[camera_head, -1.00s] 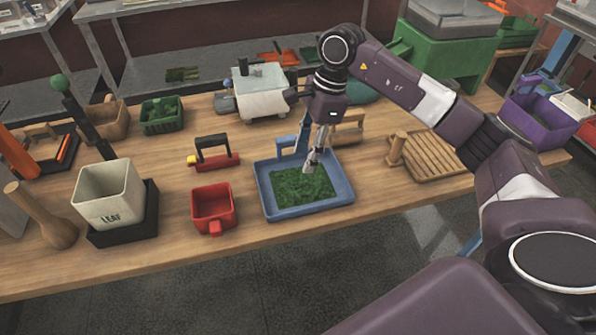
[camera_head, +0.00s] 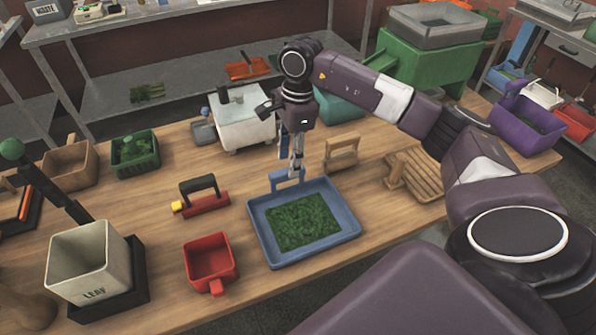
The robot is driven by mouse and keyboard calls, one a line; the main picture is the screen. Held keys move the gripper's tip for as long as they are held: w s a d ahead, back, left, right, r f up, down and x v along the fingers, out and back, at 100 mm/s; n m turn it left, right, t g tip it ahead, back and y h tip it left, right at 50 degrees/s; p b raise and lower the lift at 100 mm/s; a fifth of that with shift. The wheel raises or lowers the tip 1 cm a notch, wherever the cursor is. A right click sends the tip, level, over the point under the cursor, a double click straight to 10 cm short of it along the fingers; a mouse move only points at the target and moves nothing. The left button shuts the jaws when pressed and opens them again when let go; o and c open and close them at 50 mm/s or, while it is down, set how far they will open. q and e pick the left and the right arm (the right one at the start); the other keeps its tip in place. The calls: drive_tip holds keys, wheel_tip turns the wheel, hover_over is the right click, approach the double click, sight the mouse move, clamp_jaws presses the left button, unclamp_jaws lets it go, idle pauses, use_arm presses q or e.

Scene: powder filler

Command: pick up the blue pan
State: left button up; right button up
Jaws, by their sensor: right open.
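The blue pan (camera_head: 335,240) is a shallow rectangular tray with green leafy material (camera_head: 303,222) in it. It sits on the wooden table, with its upright loop handle (camera_head: 287,180) at the far side. My right gripper (camera_head: 296,168) points down with open fingers at the top of this handle, slightly right of its middle. I cannot tell whether the fingers touch the handle or straddle it. My left gripper is not in view.
A red pan (camera_head: 210,260) and a red-based tool with a black handle (camera_head: 203,196) stand left of the blue pan. A wooden handled piece (camera_head: 341,157) and a slatted wooden tray (camera_head: 420,175) are at right. A cream LEAF bin (camera_head: 90,262) stands front left.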

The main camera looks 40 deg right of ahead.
sight(287, 170)
drive_tip(key=f+p, duration=0.2)
drive_tip(key=f, duration=0.1)
drive_tip(key=shift+w+a+f, duration=0.1)
drive_tip(key=shift+a+f, duration=0.1)
drive_tip(key=shift+f, duration=0.65)
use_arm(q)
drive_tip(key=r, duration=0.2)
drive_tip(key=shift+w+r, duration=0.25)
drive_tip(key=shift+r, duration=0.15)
use_arm(e)
drive_tip(key=shift+w, duration=0.1)
clamp_jaws()
